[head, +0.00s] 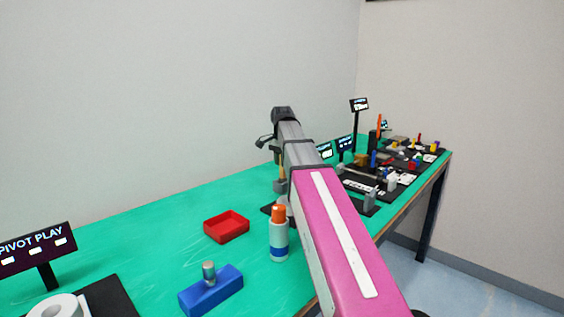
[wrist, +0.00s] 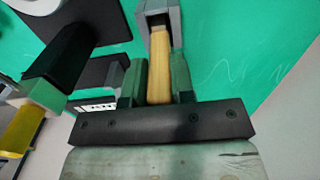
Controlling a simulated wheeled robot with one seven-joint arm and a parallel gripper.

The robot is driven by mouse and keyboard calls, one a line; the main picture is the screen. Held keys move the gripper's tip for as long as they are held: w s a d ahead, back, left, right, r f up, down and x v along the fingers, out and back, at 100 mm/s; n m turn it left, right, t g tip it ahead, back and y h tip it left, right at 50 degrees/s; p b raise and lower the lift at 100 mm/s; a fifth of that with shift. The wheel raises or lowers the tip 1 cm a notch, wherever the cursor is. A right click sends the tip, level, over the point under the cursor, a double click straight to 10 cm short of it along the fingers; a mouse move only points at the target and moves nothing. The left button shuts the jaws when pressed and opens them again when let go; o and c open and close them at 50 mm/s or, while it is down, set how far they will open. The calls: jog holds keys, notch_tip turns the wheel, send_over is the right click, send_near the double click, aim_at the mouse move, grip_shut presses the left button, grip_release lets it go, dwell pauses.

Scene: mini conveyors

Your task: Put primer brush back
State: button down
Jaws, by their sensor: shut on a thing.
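The primer brush shows as a pale wooden handle (wrist: 160,65) in the wrist view. My gripper (wrist: 159,82) is shut on it, with one dark green finger on each side. The handle's far end meets a grey slotted block (wrist: 173,16) with a dark inside. I cannot tell how deep it sits in the slot, and no bristles show. In the head view, a thin wooden stick (head: 281,168) stands above a small grey block (head: 280,187), beside my arm. My arm hides most of the area around it, and my fingers are not clear there.
A red tray (head: 227,227), a white bottle with an orange cap (head: 279,240) and a blue block with a grey knob (head: 212,290) stand nearer. A PIVOT PLAY sign (head: 36,250) is at left. Several small items crowd the far right.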

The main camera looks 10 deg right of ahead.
jog(key=c, duration=1)
grip_release()
jog(key=shift+r, duration=0.1)
notch_tip(320, 180, up, 12)
